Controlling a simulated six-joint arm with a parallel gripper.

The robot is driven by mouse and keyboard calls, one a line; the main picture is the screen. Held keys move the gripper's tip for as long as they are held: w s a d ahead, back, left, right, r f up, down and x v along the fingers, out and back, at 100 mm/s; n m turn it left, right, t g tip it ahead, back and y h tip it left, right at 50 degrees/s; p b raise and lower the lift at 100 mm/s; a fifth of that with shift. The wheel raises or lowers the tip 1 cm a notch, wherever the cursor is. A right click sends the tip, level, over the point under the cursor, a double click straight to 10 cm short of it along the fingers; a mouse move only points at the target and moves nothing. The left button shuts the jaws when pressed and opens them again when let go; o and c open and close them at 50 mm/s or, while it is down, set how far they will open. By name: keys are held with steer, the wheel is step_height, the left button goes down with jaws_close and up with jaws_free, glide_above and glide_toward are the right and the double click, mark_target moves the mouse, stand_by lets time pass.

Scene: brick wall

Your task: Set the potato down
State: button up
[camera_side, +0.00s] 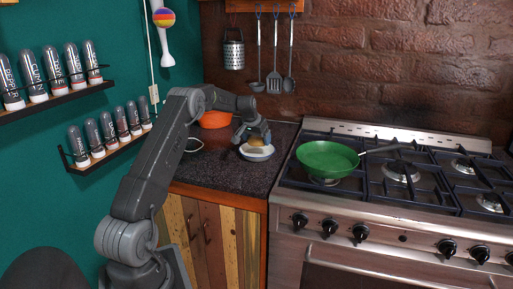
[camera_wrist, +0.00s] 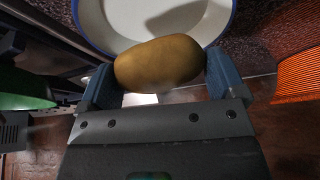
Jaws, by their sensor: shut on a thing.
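The potato (camera_wrist: 160,64) is brown and oval, and it lies between the two fingers of my gripper (camera_wrist: 160,78) in the wrist view. My gripper is shut on it, with a finger at each end. In the side view my gripper (camera_side: 258,140) is over a white bowl (camera_side: 257,154) on the dark counter. The white bowl with a blue rim (camera_wrist: 232,12) also shows in the wrist view, just beyond the potato. I cannot tell whether the potato touches the bowl.
A green pan (camera_side: 327,158) sits on the stove (camera_side: 400,185) to the right. An orange bowl (camera_side: 215,119) stands behind my arm. The dark counter (camera_side: 225,175) is clear in front of the white bowl. Utensils hang on the brick wall.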

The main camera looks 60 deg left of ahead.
steer(key=shift+f, duration=1.95)
steer(key=shift+f, duration=0.15)
steer(key=o, duration=0.8)
steer(key=shift+c, duration=0.2)
steer(key=v, duration=1.2)
steer(key=s+d+r+m, duration=0.1)
steer(key=d+r, duration=0.3)
steer(key=d, duration=0.5)
steer(key=s+d+r+m+t+h, duration=0.1)
steer(key=s+d+r, duration=0.15)
steer(key=d, duration=0.55)
steer(key=s+d+r+m, duration=0.1)
steer(key=d+r, duration=0.3)
steer(key=d, duration=0.5)
steer(key=s+d+f+m+h, duration=0.1)
steer(key=s+d+f+m, duration=0.2)
steer(key=s+d, duration=1.5)
steer(key=shift+s+d+f+m+t+h, duration=0.15)
steer(key=shift+s+d+m+t+h, duration=0.25)
steer(key=shift+s, duration=0.6)
